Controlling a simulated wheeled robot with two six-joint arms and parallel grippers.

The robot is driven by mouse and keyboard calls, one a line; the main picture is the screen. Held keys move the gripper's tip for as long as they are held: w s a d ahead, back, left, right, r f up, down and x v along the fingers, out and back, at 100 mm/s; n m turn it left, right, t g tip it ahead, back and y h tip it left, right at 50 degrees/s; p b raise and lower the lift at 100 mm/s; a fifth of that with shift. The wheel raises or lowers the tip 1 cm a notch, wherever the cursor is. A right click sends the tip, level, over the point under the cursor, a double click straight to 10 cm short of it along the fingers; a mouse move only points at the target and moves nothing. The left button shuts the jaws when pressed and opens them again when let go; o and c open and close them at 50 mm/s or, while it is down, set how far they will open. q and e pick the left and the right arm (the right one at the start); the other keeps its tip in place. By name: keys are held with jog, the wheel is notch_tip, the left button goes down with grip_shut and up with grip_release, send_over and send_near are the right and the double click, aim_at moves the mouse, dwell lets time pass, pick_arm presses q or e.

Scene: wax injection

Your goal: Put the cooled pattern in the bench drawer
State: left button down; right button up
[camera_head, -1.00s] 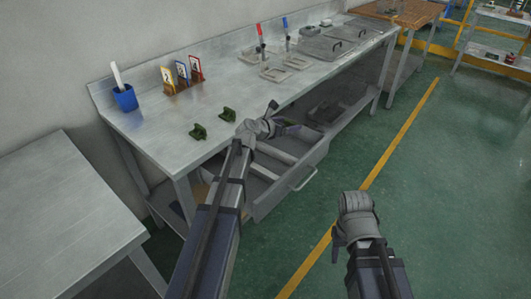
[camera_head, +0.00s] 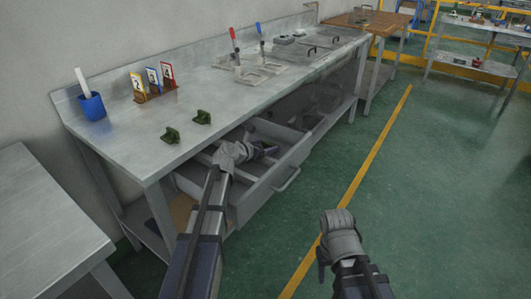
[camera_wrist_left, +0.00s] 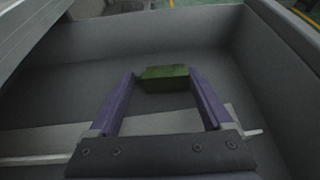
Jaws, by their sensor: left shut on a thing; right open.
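My left gripper (camera_head: 266,150) reaches down inside the open bench drawer (camera_head: 262,194). In the left wrist view its two purple fingers are shut on a dark green block-like pattern (camera_wrist_left: 165,75), held at the fingertips between the drawer walls (camera_wrist_left: 150,36). I cannot tell whether the pattern touches the drawer floor. In the head view the held pattern is hidden by the gripper. Two other dark green pieces (camera_head: 171,135) (camera_head: 202,118) stand on the bench top (camera_head: 128,142). My right gripper (camera_head: 338,232) is open and empty above the floor, right of the drawer.
The drawer's handle (camera_head: 287,180) faces the aisle. On the bench are a blue cup (camera_head: 93,106), numbered cards in a wooden stand (camera_head: 153,83), metal plates (camera_head: 262,70) and red and blue handled tools (camera_head: 233,35). Another table (camera_head: 40,205) stands at left. The green floor (camera_head: 420,190) is clear.

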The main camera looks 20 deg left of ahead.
pick_arm(q)
jog(key=shift+f, duration=0.15)
jog(key=shift+f, duration=0.1)
grip_release()
jog(key=shift+s+r+p, duration=0.25)
jog(key=shift+r+p, duration=0.05)
jog(key=p+v, duration=0.4)
jog(key=v, duration=0.7)
jog(key=shift+s+a, duration=0.1)
jog(key=shift+s, duration=0.15)
